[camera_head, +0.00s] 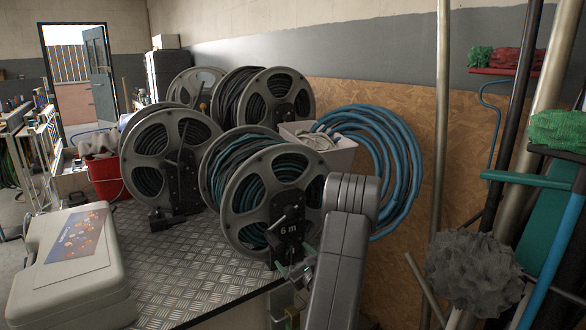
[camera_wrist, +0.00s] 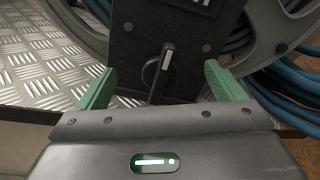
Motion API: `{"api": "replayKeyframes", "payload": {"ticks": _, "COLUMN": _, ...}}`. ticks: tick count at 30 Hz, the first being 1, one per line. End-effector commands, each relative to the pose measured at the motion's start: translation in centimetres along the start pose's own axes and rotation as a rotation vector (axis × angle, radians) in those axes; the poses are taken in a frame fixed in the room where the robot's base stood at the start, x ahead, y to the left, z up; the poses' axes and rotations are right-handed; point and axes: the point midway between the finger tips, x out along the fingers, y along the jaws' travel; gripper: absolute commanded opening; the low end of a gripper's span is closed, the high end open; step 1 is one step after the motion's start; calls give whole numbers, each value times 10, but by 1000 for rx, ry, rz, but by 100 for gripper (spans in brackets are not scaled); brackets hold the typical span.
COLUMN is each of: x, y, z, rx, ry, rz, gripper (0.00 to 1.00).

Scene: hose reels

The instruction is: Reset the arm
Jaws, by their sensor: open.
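My arm rises at the lower middle of the head view, in front of the nearest hose reel (camera_head: 262,190), which is marked 6 m and holds teal and dark hose. My gripper (camera_head: 292,268) is at the foot of that reel, close to its black crank handle panel. In the wrist view my gripper (camera_wrist: 160,88) has its two green fingers wide apart. The reel's dark crank handle (camera_wrist: 158,72) stands between the fingers, and I see no contact with either finger. The reel's black panel (camera_wrist: 190,45) fills the view behind it.
Several other reels, including one at left (camera_head: 165,150), stand on the diamond-plate tabletop (camera_head: 190,270). A pale case (camera_head: 70,270) lies at the left front. A blue hose coil (camera_head: 395,170) hangs on the right board. Poles and a grey tuft (camera_head: 475,275) crowd the right side.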

Motion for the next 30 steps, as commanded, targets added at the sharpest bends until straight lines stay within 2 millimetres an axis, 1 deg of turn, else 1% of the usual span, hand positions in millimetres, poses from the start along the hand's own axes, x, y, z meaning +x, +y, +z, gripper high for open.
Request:
{"api": "replayKeyframes", "payload": {"ticks": 1, "x": 0, "y": 2, "z": -4, "rx": -23, "ry": -2, "rz": 0, "gripper": 89}}
{"api": "replayKeyframes", "payload": {"ticks": 15, "x": 0, "y": 2, "z": -3, "rx": -225, "ry": -1, "rz": 0, "gripper": 89}}
{"api": "replayKeyframes", "payload": {"ticks": 21, "x": 0, "y": 2, "z": -1, "rx": -268, "ry": -2, "rz": 0, "gripper": 89}}
{"api": "replayKeyframes", "payload": {"ticks": 30, "x": 0, "y": 1, "z": 0, "rx": -278, "ry": -1, "rz": 0, "gripper": 89}}
